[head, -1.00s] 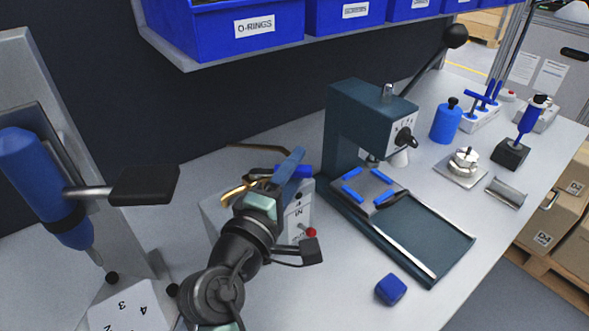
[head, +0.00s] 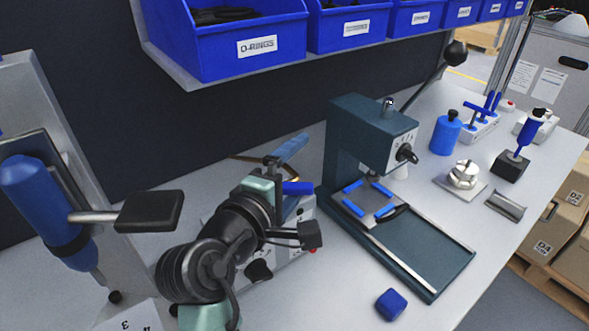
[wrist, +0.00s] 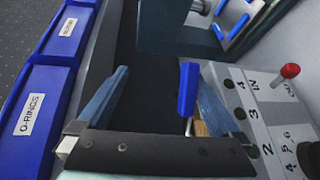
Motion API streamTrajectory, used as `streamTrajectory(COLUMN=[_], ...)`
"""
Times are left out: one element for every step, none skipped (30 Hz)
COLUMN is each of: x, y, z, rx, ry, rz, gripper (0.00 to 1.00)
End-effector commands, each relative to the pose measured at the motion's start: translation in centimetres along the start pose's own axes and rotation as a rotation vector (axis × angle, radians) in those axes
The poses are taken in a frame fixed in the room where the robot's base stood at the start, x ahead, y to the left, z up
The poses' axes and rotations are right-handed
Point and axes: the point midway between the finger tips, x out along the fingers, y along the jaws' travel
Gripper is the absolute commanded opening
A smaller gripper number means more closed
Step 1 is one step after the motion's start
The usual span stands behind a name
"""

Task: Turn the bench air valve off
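The bench air valve shows as a blue lever handle (head: 298,187) at the white numbered box (head: 303,210). In the wrist view the blue handle (wrist: 188,90) stands between the two blue-grey fingers of my gripper (wrist: 165,75), nearer the right finger. A clear gap shows on its left, and I cannot tell whether the right finger touches it. My gripper is open and holds nothing. In the head view my gripper (head: 289,148) is above and behind the handle, and my arm hides much of the box and the valve body.
A red-tipped switch (wrist: 289,72) stands on the box. The dark green press (head: 365,140) stands close on the right. Blue bins (head: 240,40) hang on a shelf above. A blue block (head: 391,303) lies on the bench in front. A blue tool in a stand (head: 45,205) is at left.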

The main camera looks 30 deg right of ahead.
Motion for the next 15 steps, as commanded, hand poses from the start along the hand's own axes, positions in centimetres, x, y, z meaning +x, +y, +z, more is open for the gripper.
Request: streamTrajectory(x=[-1.4, -1.4, -1.4, -1.4, -1.4, -1.4, -1.4, -1.4, 0.0, 0.0, 0.0, -0.1, -0.2, -0.4, -0.7], y=[7.2, 7.2, 7.3, 7.3, 7.3, 7.3, 7.3, 7.3, 1.0, 1.0, 1.0, 1.0, 0.9, 0.9, 0.9], z=[0.3, 0.3, 0.4, 0.4, 0.4, 0.4, 0.4, 0.5, 0.2, 0.2, 0.2, 0.2, 0.2, 0.2, 0.1], rx=[0.066, 0.066, 0.066, 0.066, 0.066, 0.066, 0.067, 0.067, 0.005, 0.005, 0.005, 0.004, 0.004, 0.004, 0.003], ry=[0.040, 0.039, 0.039, 0.039, 0.038, 0.038, 0.038, 0.037, -0.008, -0.007, -0.007, -0.007, -0.006, -0.005, -0.005], rz=[0.177, 0.177, 0.176, 0.176, 0.176, 0.176, 0.176, 0.176, -0.001, -0.001, -0.001, -0.001, -0.001, -0.001, 0.000], gripper=[0.56, 0.56, 0.56, 0.56, 0.56, 0.56, 0.56, 0.56, 0.56, 0.50, 0.50, 0.50, 0.50, 0.50, 0.50])
